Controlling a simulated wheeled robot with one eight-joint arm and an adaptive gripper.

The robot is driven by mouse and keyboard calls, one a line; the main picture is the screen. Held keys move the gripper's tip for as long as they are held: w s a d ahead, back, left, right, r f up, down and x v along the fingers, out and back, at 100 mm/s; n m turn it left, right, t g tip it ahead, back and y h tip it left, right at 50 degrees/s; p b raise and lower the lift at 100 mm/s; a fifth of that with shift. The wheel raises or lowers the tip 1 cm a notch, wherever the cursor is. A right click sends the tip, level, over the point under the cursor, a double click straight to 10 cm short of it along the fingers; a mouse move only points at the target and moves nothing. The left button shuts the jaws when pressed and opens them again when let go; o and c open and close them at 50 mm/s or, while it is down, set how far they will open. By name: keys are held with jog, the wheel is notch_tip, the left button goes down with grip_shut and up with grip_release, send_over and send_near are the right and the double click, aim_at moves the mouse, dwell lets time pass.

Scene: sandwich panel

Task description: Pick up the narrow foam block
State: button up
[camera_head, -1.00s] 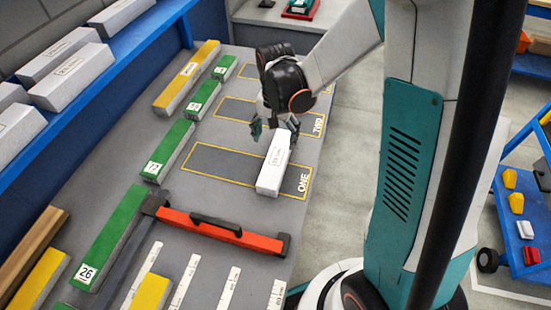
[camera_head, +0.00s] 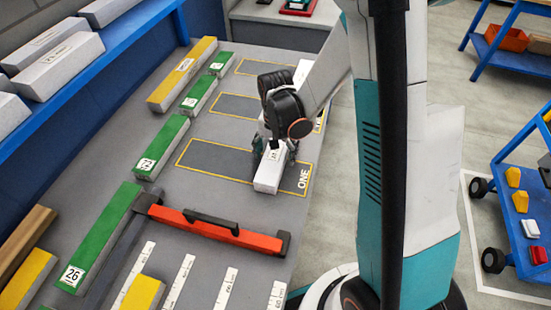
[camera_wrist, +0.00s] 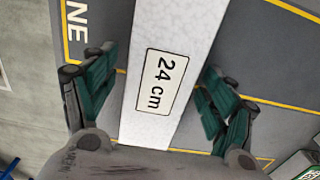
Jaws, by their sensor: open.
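A white foam block (camera_head: 267,178) lies on the grey table, partly on the outlined area marked ONE. In the wrist view the block (camera_wrist: 170,45) carries a label reading "24 cm" and runs from the top edge down toward the gripper palm. My gripper (camera_head: 274,149) is open above the block's far part, one finger on each side. In the wrist view the gripper (camera_wrist: 155,97) has its green-padded fingers astride the block, with gaps on both sides. The gripper hides the block's far end in the head view.
Green blocks (camera_head: 160,145) and a yellow block (camera_head: 183,75) line the table's left side. A red-orange bar with a black handle (camera_head: 220,232) lies in front of the block. A blue shelf (camera_head: 120,48) holds white blocks. Another white piece (camera_head: 302,72) shows behind my arm.

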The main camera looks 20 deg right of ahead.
jog(key=shift+r, duration=0.1)
jog(key=c, duration=1.2)
jog(key=shift+o, duration=0.2)
